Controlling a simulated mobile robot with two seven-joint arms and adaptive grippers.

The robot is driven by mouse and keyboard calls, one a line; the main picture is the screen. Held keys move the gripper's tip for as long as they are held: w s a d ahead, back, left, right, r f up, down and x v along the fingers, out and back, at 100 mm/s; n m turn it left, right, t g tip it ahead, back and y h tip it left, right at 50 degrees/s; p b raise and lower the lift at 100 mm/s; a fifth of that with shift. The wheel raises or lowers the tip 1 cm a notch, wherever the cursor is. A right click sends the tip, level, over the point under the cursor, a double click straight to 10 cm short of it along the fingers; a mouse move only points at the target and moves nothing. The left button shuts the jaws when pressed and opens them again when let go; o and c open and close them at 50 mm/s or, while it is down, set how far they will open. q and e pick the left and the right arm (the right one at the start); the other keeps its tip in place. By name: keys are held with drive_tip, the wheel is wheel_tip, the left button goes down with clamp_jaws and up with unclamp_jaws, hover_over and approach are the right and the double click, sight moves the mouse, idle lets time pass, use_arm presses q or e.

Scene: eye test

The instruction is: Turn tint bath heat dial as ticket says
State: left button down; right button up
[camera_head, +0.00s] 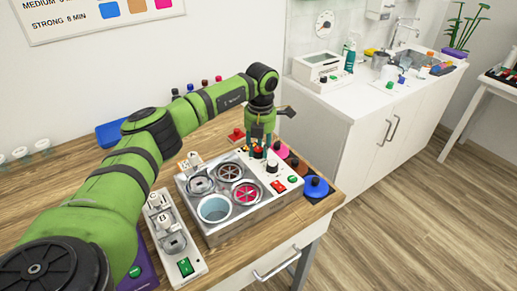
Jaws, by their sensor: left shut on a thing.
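The tint bath (240,229) is a silver box on the wooden table, with several round wells in its top. One well holds pale blue liquid and another looks red. The knob's marks are too small to read. I cannot make out a ticket for certain. My right gripper is out of view.
A white unit marked B (189,256) stands left of the bath. Coloured round-based items, including a blue one (316,187), line its right side. A wall chart (95,12) reads "STRONG 8 MIN". A white counter (360,100) with a sink stands behind right.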

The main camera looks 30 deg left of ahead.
use_arm(q)
drive_tip(key=m, duration=0.3)
drive_tip(key=shift+w+r+m+b, duration=0.1)
drive_tip(key=shift+w+m+b, duration=0.05)
drive_tip(key=shift+m+b, duration=0.25)
drive_tip(key=m, duration=0.3)
drive_tip(key=shift+d+m, duration=0.1)
drive_tip(key=shift+m, duration=0.2)
drive_tip(key=m+b, duration=0.1)
drive_tip(key=m, duration=0.2)
drive_tip(key=shift+m, duration=0.3)
drive_tip(key=shift+d+m, duration=0.1)
drive_tip(key=shift+m, duration=1.7)
drive_tip(key=shift+s, duration=0.2)
drive_tip(key=c, duration=0.9)
unclamp_jaws()
drive_tip(key=shift+d, duration=0.1)
